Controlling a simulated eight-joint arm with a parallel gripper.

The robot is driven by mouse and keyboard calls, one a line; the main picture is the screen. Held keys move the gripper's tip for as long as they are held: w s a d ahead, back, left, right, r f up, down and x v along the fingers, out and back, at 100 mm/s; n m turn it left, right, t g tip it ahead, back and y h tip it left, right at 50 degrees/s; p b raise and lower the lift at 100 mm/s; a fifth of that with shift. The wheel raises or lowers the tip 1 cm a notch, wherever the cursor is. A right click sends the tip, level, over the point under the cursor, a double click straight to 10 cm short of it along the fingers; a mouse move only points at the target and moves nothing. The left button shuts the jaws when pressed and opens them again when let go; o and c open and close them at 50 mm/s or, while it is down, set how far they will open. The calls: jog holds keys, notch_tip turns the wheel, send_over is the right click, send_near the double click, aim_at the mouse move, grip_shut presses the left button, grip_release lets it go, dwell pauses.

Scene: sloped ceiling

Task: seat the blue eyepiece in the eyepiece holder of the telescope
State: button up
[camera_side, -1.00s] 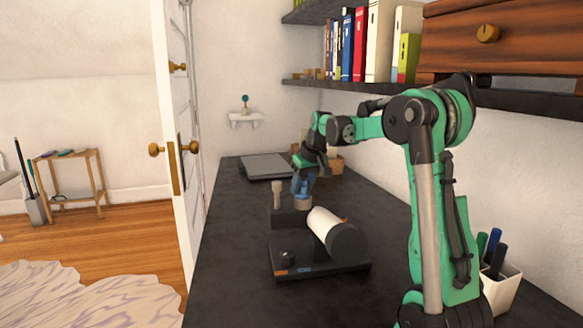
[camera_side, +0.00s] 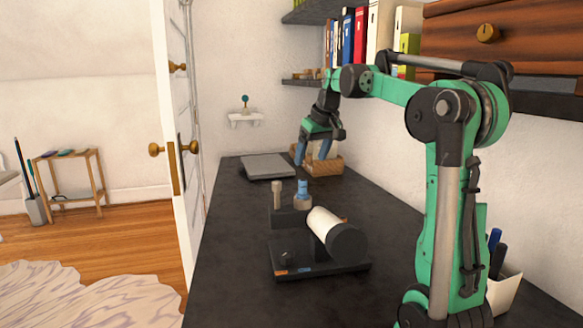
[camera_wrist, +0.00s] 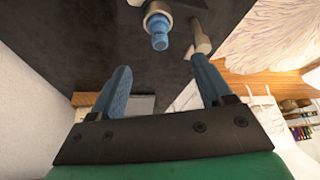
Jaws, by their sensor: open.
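The blue eyepiece (camera_side: 302,187) stands upright in a pale round collar (camera_side: 302,203) behind the white tube of the telescope (camera_side: 325,226). How deep it sits in the collar I cannot tell. It also shows in the wrist view (camera_wrist: 159,33), apart from my fingers. My gripper (camera_side: 313,153) is open and empty, above and beyond the eyepiece in the side view. Its two blue fingers show spread in the wrist view (camera_wrist: 162,72).
A beige peg (camera_side: 277,194) stands just left of the eyepiece. A grey flat case (camera_side: 266,166) and a woven basket (camera_side: 325,168) are at the far end of the black desk (camera_side: 225,270). Shelves with books (camera_side: 362,45) hang along the right wall.

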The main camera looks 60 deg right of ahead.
jog(key=w+a+f+n+t, duration=0.1)
jog(key=a+n, duration=0.1)
jog(key=a, duration=0.6)
jog(key=w+a+f+n, duration=0.1)
jog(key=a, duration=0.6)
jog(key=s+a+f+n+t+y, duration=0.2)
jog(key=s+a+f, duration=0.1)
jog(key=a+f, duration=0.6)
jog(key=a, duration=0.4)
jog(key=shift+s+n, duration=0.35)
jog(key=shift+n, duration=0.05)
